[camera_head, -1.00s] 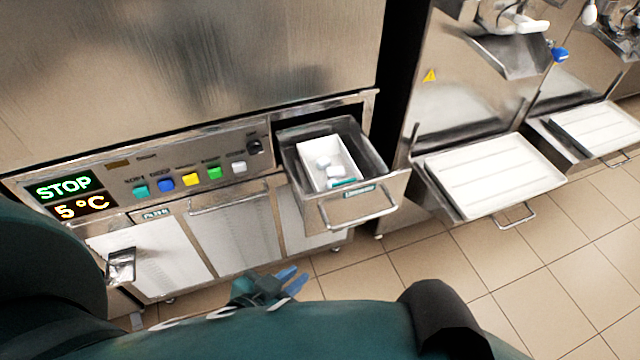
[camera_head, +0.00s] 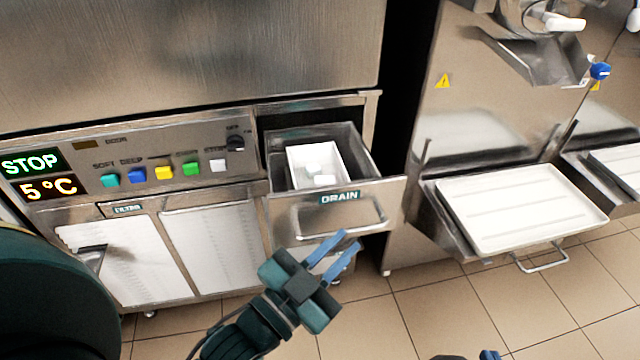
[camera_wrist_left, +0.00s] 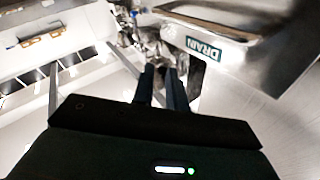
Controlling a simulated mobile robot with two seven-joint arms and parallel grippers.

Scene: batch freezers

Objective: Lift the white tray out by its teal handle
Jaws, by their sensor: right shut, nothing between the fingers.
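The white tray (camera_head: 293,172) sits inside the pulled-out metal drain drawer (camera_head: 285,215), with small pale items in it. Its teal handle does not show now; the drawer front covers the tray's near end. My left gripper (camera_head: 350,240) has two blue fingers a little apart, with nothing between them. It is in front of and below the drawer front, near the bar handle, and apart from the tray. My right gripper (camera_head: 490,355) only shows a blue tip at the bottom edge.
The drawer's bar handle (camera_head: 340,231) sticks out in front. A control panel (camera_head: 170,160) with coloured buttons is on the left. Another machine's white drip tray (camera_head: 520,210) juts out on the right. The tiled floor (camera_head: 440,300) between is clear.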

